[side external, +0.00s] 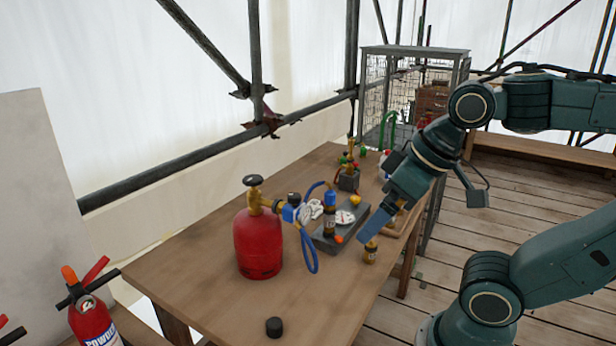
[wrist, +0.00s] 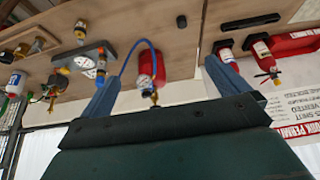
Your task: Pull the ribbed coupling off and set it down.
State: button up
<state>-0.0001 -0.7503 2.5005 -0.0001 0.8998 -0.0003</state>
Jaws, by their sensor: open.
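A blue fitting (side external: 330,199) stands upright on a dark grey block (side external: 326,242), with a blue hose joined near it. It may be the ribbed coupling, but it is too small to see ribs. The hose (side external: 309,252) loops from a blue-and-brass regulator (side external: 290,212) on a red gas cylinder (side external: 258,243). My gripper (side external: 372,230) is above the table's right side, right of the block. In the wrist view my gripper (wrist: 166,68) has its two blue fingers wide apart and holds nothing.
A small brass fitting (side external: 371,252) stands just below my gripper. A black cap (side external: 274,327) lies near the table's front edge. A valve assembly (side external: 348,176) stands further back, by a wire cage (side external: 376,100). A fire extinguisher (side external: 92,322) is at the lower left.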

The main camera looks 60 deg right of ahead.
dwell(0.4)
jog(key=shift+w, duration=0.1)
jog(key=c, duration=0.9)
jog(key=shift+w+d+r, duration=0.1)
jog(key=shift+w+r, duration=0.05)
jog(key=shift+c, duration=0.9)
jog(key=g, duration=0.5)
send_over(330, 189)
jog(key=a, duration=0.1)
jog(key=f, duration=0.6)
jog(key=shift+s+a+f, duration=0.2)
jog(key=shift+s+f, duration=0.05)
jog(key=shift+f, duration=0.1)
jog(key=shift+w+d+f+g, duration=0.15)
jog(key=shift+d+f+g, duration=0.15)
jog(key=shift+d+f, duration=0.25)
